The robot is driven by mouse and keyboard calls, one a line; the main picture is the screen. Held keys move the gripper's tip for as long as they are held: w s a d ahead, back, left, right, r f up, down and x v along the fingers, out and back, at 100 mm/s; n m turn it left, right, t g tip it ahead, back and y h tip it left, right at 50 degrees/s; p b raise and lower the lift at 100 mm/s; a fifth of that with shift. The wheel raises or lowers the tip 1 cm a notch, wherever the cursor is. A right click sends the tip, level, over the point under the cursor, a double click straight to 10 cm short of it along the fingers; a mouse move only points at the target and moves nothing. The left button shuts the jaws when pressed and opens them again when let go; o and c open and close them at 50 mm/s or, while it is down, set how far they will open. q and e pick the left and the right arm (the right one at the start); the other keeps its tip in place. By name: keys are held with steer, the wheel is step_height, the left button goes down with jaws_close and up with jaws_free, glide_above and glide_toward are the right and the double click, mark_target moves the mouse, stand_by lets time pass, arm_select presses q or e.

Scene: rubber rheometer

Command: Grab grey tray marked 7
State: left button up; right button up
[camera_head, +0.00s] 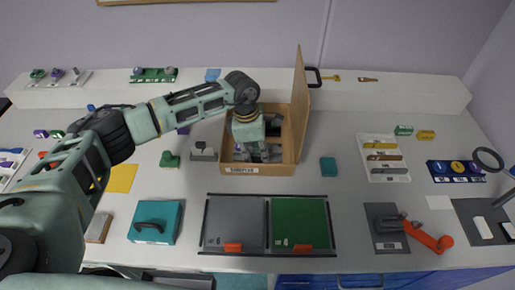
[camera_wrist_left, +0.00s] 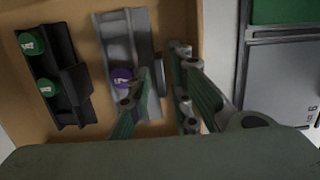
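The wooden box (camera_head: 278,170) stands open near the middle of the bench. In the left wrist view, a grey tray (camera_wrist_left: 125,40) lies in the box and bears a purple disc (camera_wrist_left: 121,77) marked with what looks like a 7. A dark tray (camera_wrist_left: 57,62) with two green discs lies left of it. My left gripper (camera_wrist_left: 163,68) reaches down into the box, its fingers apart at the grey tray's right side. One finger overlaps the tray in view and the other is near the box wall; contact cannot be told. My right gripper is not in view.
The box's raised lid (camera_head: 301,105) stands at its right side. A framed panel with grey and green plates (camera_head: 300,222) lies in front. A teal case (camera_head: 156,222) is front left, and a teal block (camera_head: 328,167) is right of the box.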

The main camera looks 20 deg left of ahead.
arm_select(q)
steer(key=shift+d+f, duration=0.1)
steer(key=shift+f, duration=0.35)
steer(key=shift+w+f, duration=0.1)
steer(key=shift+f, duration=0.1)
steer(key=shift+c, duration=0.6)
jaws_close()
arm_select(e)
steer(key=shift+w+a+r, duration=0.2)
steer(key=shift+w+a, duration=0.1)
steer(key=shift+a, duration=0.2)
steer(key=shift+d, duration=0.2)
arm_select(q)
steer(key=shift+r, duration=0.1)
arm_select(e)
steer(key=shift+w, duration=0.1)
